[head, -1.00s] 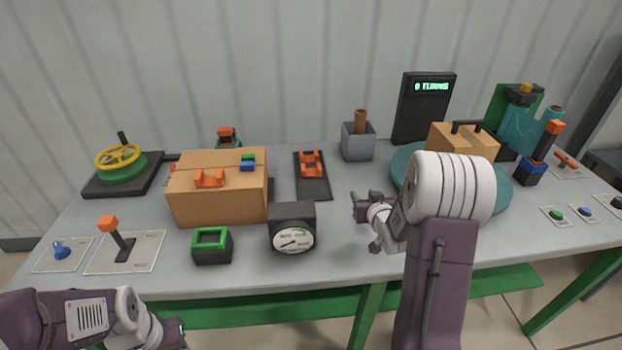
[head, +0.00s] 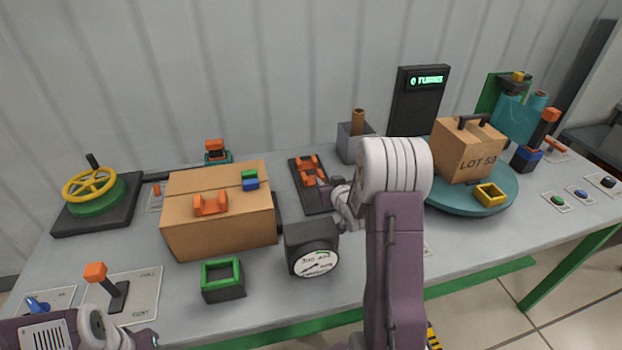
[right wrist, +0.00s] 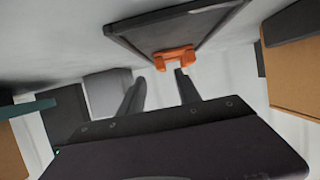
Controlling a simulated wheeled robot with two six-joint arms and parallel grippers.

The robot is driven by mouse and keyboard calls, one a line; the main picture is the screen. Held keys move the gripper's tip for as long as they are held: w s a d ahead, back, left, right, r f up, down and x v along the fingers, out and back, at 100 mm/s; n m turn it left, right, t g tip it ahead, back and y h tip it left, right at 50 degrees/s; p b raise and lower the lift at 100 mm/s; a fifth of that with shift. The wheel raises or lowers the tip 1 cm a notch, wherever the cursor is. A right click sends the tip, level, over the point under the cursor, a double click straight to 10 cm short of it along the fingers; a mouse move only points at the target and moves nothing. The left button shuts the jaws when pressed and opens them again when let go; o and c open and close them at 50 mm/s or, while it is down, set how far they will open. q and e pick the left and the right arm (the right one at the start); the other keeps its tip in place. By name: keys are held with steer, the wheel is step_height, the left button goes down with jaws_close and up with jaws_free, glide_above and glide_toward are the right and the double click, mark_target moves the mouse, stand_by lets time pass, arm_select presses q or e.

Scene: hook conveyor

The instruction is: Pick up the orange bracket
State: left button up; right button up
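An orange bracket (head: 309,163) lies on a dark rectangular mat (head: 318,206) in the middle of the table. It also shows in the right wrist view (right wrist: 173,58), just beyond the fingertips. My right gripper (head: 326,187) is close beside the bracket; its forearm covers part of the view. In the right wrist view the two fingers stand apart with nothing between them. A second orange bracket (head: 210,204) sits on top of the cardboard box (head: 215,235) at left. My left gripper (head: 146,339) is at the lower left edge, its fingers not clear.
A round gauge (head: 312,258) and a green-rimmed dark box (head: 222,281) stand at the front. A grey holder (head: 354,143) is behind the mat. At right a teal turntable (head: 460,207) carries a carton (head: 467,152) and a yellow frame (head: 490,195).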

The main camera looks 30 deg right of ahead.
mark_target(322, 176)
steer(key=x, duration=0.5)
steer(key=shift+w+f, duration=0.2)
steer(key=shift+w, duration=0.05)
steer(key=shift+r, duration=0.1)
steer(key=shift+s, duration=0.1)
jaws_close()
